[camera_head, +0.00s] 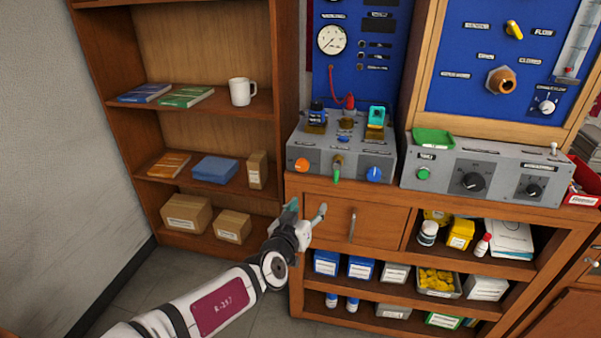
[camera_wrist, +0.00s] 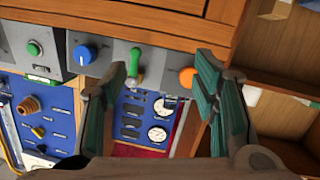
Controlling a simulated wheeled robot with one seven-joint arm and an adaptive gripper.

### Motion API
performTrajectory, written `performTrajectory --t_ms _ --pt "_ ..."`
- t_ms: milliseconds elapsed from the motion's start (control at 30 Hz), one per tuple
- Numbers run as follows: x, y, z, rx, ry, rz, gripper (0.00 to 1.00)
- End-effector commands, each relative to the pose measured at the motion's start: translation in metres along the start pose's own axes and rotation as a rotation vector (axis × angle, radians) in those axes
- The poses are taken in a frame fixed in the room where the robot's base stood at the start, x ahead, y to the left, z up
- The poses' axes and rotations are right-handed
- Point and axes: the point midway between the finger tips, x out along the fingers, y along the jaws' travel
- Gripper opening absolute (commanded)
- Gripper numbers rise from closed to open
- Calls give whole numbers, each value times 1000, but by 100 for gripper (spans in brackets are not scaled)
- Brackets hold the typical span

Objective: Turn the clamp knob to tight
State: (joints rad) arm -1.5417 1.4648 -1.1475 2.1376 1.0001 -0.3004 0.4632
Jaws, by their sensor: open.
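A grey test box (camera_head: 352,153) on the wooden bench carries an orange knob (camera_head: 301,165), a green-tipped lever (camera_head: 337,170) and a blue knob (camera_head: 374,174) on its front. Their labels are too small to read, so I cannot tell which is the clamp knob. My gripper (camera_head: 306,211) is open and empty, below the orange knob and in front of the cabinet. The wrist view is upside down. There the green lever (camera_wrist: 136,68) shows beside the left finger, the orange knob (camera_wrist: 187,77) near the right finger, and the blue knob (camera_wrist: 84,55) farther left. My fingers appear apart from all three.
A second grey box (camera_head: 485,172) with a green button and black dials stands to the right. A wooden door with a handle (camera_head: 352,225) is beside my gripper. Shelves (camera_head: 205,100) with books, a mug and cartons stand left.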

Motion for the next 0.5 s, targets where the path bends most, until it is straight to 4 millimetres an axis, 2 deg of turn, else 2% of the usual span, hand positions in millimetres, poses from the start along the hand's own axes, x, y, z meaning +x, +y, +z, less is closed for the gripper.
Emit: performTrajectory --t_ms 33,100,267,367,500 --pt "-4 -13 -8 -13 61 -28 54" --pt "-10 -25 -19 -16 126 -58 54" --pt "-18 -40 -33 -17 199 -95 54" --pt "-14 -42 -35 -16 207 -98 54" --pt "4 -43 -38 -15 204 -96 54"
